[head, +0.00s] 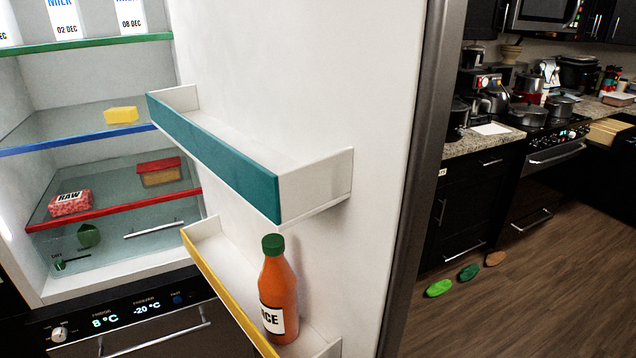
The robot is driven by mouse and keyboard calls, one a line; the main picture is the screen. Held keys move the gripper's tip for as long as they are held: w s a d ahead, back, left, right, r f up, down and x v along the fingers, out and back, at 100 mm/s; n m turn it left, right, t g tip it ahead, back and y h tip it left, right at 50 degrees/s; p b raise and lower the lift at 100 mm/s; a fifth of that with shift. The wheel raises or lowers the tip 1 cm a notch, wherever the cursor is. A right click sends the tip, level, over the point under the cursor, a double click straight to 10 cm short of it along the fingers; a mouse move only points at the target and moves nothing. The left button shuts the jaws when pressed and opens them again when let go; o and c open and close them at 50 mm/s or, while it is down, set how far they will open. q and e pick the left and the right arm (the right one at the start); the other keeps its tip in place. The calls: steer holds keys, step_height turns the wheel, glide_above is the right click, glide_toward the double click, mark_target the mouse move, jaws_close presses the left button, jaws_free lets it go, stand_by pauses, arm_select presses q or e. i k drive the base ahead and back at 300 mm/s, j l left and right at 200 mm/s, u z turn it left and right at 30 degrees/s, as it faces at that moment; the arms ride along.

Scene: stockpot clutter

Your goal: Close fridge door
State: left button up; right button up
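The fridge door (390,90) stands wide open, its white inner face filling the middle of the head view and its dark edge running down the right side. A door bin with a teal front (215,150) is empty. A lower bin with a yellow front (222,290) holds an orange bottle (278,295) with a green cap, standing upright. The open fridge interior (100,85) is on the left, with green, blue and red edged shelves. Neither of my grippers shows in this view. The door's outer face and any handle are hidden.
Milk cartons, a yellow block (121,116), a raw meat pack (70,203) and a red-lidded box (159,172) sit on the shelves. Right of the door are counters and a stove (556,145). Several small coloured items, including a green one (439,288), lie on the otherwise bare wooden floor (540,310).

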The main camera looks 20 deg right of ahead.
mark_target(320, 125)
steer(key=l+u, duration=0.3)
steer(key=l, duration=0.3)
steer(key=k+l+u, duration=0.1)
steer(key=l+u, duration=0.25)
steer(key=l, duration=0.2)
steer(key=k+l+u, duration=0.1)
steer(key=l+u, duration=0.2)
steer(key=l, duration=0.3)
steer(key=i+l+u, duration=0.1)
steer(key=l, duration=0.2)
steer(key=i+l+u, duration=0.1)
steer(key=l, duration=0.25)
steer(key=i+l+u, duration=0.1)
steer(key=i+l, duration=0.1)
steer(key=l, duration=0.1)
